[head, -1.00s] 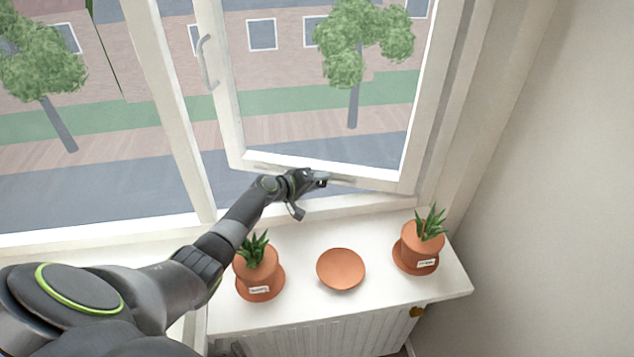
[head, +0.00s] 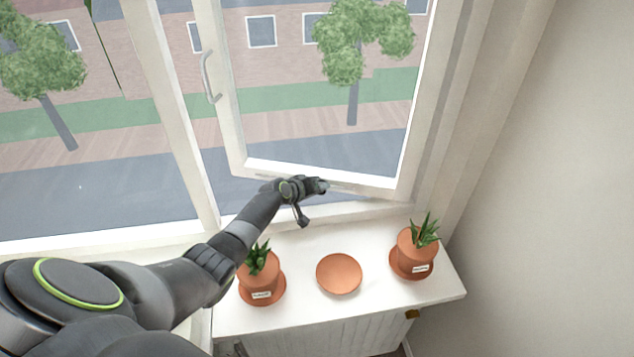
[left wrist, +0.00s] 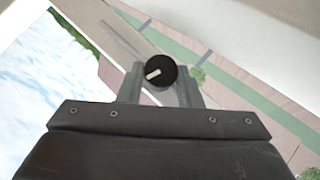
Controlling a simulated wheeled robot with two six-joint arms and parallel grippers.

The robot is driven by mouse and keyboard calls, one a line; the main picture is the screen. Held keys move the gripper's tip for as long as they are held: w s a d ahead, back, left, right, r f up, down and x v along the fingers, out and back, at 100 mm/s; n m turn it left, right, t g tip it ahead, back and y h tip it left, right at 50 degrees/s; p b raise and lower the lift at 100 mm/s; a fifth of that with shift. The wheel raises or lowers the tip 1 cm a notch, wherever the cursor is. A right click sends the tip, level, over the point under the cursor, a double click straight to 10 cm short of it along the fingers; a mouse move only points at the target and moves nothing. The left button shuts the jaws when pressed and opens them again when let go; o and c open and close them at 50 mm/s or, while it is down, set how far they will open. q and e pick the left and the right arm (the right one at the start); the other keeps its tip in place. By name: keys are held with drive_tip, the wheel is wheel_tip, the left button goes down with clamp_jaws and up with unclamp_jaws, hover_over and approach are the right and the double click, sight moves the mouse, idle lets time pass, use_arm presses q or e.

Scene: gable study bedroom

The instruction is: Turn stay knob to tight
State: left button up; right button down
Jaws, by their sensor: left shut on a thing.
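The stay knob (left wrist: 161,72) is a round black knob with a white pointer mark, seen in the left wrist view between my fingers. The mark slants from lower left to upper right in that view. My left gripper (head: 322,186) is at the bottom rail of the open window sash (head: 300,172), and it also shows in the left wrist view (left wrist: 160,85). It is shut on the knob, with one finger on each side. In the head view my gripper hides the knob. No tight marking is readable. My right gripper is not in view.
Below, the white sill (head: 310,238) carries a left potted plant (head: 262,277), an empty terracotta saucer (head: 339,274) and a right potted plant (head: 413,253). My left forearm passes close above the left plant. A window handle (head: 209,77) is on the sash's left stile.

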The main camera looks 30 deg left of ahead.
use_arm(q)
drive_tip(key=shift+w+d+r+m+g+y+p, duration=0.15)
drive_tip(key=shift+m+g+y+p, duration=0.6)
drive_tip(key=shift+p, duration=1.25)
drive_tip(key=shift+t+y, duration=0.25)
drive_tip(key=shift+y, duration=0.2)
drive_tip(key=o, duration=1)
drive_tip(key=shift+v, duration=8.75)
